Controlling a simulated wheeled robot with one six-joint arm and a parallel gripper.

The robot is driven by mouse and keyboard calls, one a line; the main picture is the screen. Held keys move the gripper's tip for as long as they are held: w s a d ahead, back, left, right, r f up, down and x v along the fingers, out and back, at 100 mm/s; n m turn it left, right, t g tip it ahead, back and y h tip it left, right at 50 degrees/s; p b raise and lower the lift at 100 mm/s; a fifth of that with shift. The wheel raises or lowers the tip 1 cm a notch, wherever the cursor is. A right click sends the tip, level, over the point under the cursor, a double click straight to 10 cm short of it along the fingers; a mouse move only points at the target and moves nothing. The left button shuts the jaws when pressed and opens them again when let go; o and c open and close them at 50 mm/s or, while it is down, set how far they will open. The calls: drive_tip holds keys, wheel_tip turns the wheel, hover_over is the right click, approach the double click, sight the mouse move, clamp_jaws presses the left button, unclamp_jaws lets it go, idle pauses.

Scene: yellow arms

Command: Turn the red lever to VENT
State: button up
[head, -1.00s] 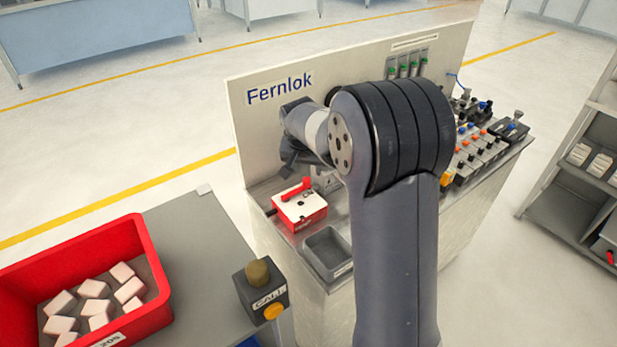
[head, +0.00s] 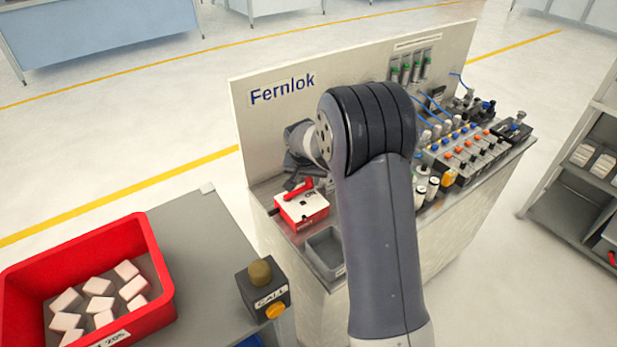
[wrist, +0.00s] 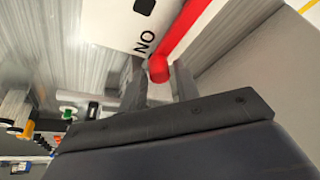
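The red lever (head: 299,188) sits on top of a red box with a white top plate (head: 307,206), at the near left end of the bench. In the wrist view the lever (wrist: 180,40) runs from the upper right down to its rounded end. My gripper (wrist: 160,75) is open, with one finger on each side of that end. I cannot tell whether a finger touches it. In the head view my gripper (head: 292,180) is just above and behind the lever, partly hidden by my arm. Letters reading "NO" show on the plate; no VENT mark is readable.
The upright Fernlok panel (head: 270,130) stands close behind the box. A grey open tray (head: 325,250) lies in front of it. Several valves and fittings (head: 470,145) fill the bench to the right. A red bin (head: 150,235) and a CALL button box (head: 263,288) stand at the left.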

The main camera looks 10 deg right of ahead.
clamp_jaws()
